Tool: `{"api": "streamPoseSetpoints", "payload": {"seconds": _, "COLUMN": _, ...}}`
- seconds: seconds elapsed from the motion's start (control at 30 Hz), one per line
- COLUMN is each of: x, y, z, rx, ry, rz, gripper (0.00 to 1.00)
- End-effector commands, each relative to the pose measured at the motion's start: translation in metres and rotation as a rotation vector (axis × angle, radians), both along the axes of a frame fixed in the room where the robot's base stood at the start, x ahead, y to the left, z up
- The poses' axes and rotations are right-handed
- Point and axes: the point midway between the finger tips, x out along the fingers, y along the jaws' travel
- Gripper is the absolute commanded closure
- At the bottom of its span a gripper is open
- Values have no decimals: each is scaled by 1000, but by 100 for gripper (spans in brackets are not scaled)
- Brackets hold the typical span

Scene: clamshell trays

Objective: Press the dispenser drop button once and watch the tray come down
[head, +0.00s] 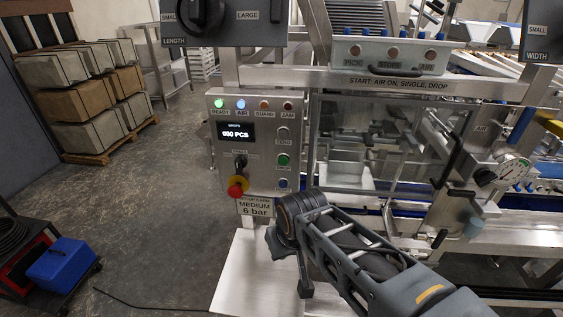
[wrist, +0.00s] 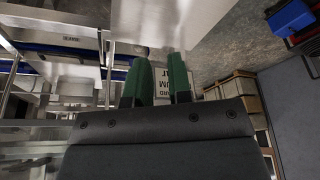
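The control panel (head: 262,120) stands upright left of the machine window. It carries a white button (head: 283,135), a green button (head: 283,160) and a blue button (head: 282,183) in a column; their labels are too small to read surely, so I cannot tell which is the drop button. The display (head: 235,133) seems to read 000 PCS. White trays (head: 345,172) show behind the clear guard.
A red stop knob (head: 236,188) on yellow and a black selector (head: 240,163) sit on the panel's left. Green and blue lamps glow on top. A pressure gauge (head: 511,167) is at right. Open floor lies left.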

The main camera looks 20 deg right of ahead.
Motion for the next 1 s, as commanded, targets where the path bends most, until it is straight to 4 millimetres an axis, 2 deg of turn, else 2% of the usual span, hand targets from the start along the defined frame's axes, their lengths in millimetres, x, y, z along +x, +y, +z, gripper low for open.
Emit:
{"api": "streamPoseSetpoints", "payload": {"seconds": 0.03, "x": 0, "y": 0, "z": 0, "rx": 0, "ry": 0, "rz": 0, "gripper": 86}}
{"api": "streamPoseSetpoints", "payload": {"seconds": 0.2, "x": 0, "y": 0, "z": 0, "rx": 0, "ry": 0, "rz": 0, "gripper": 100}}
{"api": "streamPoseSetpoints", "payload": {"seconds": 1.0, "x": 0, "y": 0, "z": 0, "rx": 0, "ry": 0, "rz": 0, "gripper": 100}}
